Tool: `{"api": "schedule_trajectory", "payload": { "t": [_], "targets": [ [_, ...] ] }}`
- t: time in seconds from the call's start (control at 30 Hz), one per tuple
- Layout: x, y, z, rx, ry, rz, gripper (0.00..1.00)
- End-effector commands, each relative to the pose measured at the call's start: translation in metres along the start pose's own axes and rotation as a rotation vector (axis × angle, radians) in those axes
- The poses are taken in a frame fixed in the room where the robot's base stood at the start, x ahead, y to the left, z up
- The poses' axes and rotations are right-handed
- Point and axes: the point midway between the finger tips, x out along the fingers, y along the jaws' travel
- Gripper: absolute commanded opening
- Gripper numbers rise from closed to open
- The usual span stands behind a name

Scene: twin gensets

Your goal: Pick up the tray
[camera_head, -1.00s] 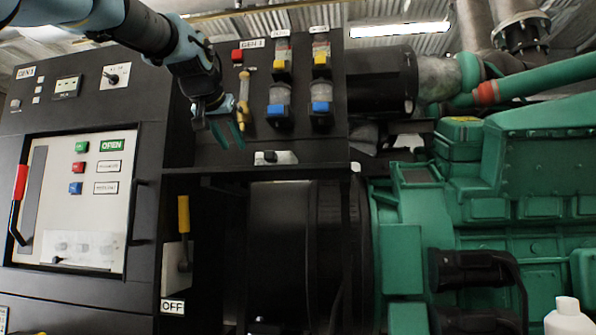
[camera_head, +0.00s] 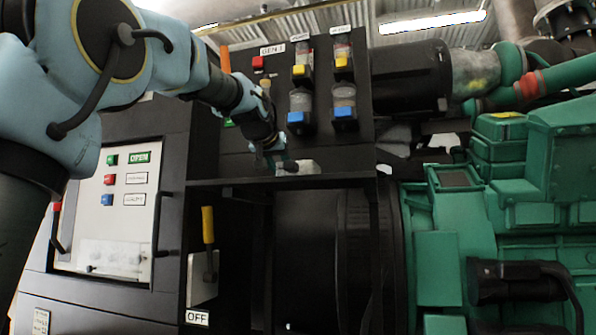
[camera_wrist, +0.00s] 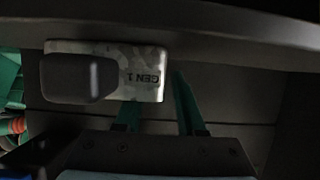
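A small pale mottled tray (camera_head: 306,167) sits on the black ledge (camera_head: 225,182) below the GEN 1 panel. In the wrist view the tray (camera_wrist: 130,58) bears the print GEN 1, and a dark rounded block (camera_wrist: 78,77) covers its left part. My gripper (camera_head: 274,160) is at the tray's left end in the head view and hides part of it. In the wrist view the two green fingers of my gripper (camera_wrist: 155,90) are apart. One finger meets the tray's lower edge in the picture and the other is beside its right edge. I cannot tell whether they touch it.
Blue and yellow capped filter units (camera_head: 344,105) hang on the panel just above the ledge. A yellow-handled lever (camera_head: 208,225) stands below it at left. The green engine (camera_head: 450,255) fills the right side. A dark bar (camera_wrist: 200,22) crosses the top of the wrist view.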

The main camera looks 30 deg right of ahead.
Motion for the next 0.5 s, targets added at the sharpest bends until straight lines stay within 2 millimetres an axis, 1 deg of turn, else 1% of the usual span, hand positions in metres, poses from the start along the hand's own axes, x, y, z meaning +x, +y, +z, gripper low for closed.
{"api": "schedule_trajectory", "payload": {
  "t": [0.03,0.13,0.37,0.4,0.5],
  "targets": [
    [0.006,0.000,-0.002,0.000,-0.002,0.000,0.39],
    [0.015,0.000,-0.001,-0.001,-0.001,0.000,0.39],
    [0.017,0.000,0.000,-0.001,0.001,0.000,0.39],
    [0.017,0.000,0.000,-0.001,0.001,0.000,0.38],
    [0.017,0.000,0.000,-0.001,0.001,0.000,0.26]
  ]
}}
